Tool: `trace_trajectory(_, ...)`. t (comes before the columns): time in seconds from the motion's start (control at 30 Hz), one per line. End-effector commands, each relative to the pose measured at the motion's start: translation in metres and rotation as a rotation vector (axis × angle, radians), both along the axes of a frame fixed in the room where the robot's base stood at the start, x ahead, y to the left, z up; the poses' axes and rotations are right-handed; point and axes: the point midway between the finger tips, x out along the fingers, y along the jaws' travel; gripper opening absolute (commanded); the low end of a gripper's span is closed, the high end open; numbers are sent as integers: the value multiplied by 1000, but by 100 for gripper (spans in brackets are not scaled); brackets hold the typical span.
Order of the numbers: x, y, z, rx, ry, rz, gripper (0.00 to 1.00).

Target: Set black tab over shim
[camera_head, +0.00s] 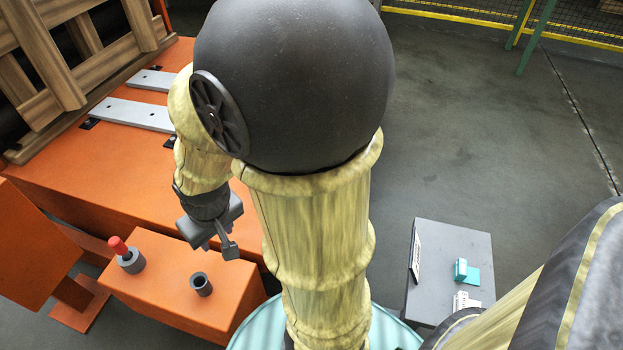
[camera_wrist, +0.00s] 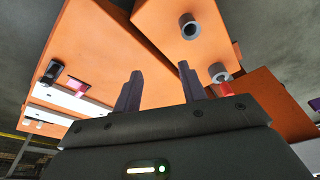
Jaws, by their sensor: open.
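My gripper (camera_head: 218,246) hangs over the right part of the orange bench in the head view. In the wrist view its two fingers (camera_wrist: 160,68) stand apart with nothing between them. A black tab (camera_wrist: 50,72) shows at the left of the wrist view, on the orange surface near the end of a pale strip. A small pink piece (camera_wrist: 78,86), possibly the shim, lies on or beside that strip, apart from the tab. In the head view my arm may hide this spot. Steel strips (camera_head: 125,113) lie on the bench, with small black pads (camera_head: 90,124) at their ends.
An orange block at the front bears a grey socket (camera_head: 201,284) and a red-topped peg in a grey collar (camera_head: 125,256). A wooden crate (camera_head: 60,55) stands at the back left. A grey side table (camera_head: 450,238) with small teal and white items stands at right.

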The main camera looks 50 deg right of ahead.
Motion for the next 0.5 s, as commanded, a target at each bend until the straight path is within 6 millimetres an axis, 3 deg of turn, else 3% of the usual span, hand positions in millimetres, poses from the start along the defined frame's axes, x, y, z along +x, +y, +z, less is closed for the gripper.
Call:
trace_trajectory(0.13, 6, -11, -2, -1, -5, -25, 41)
trace_trajectory(0.27, 18, -34, -5, -4, -15, -74, 41)
trace_trajectory(0.5, 38, -98, -10, -10, -42, -182, 41)
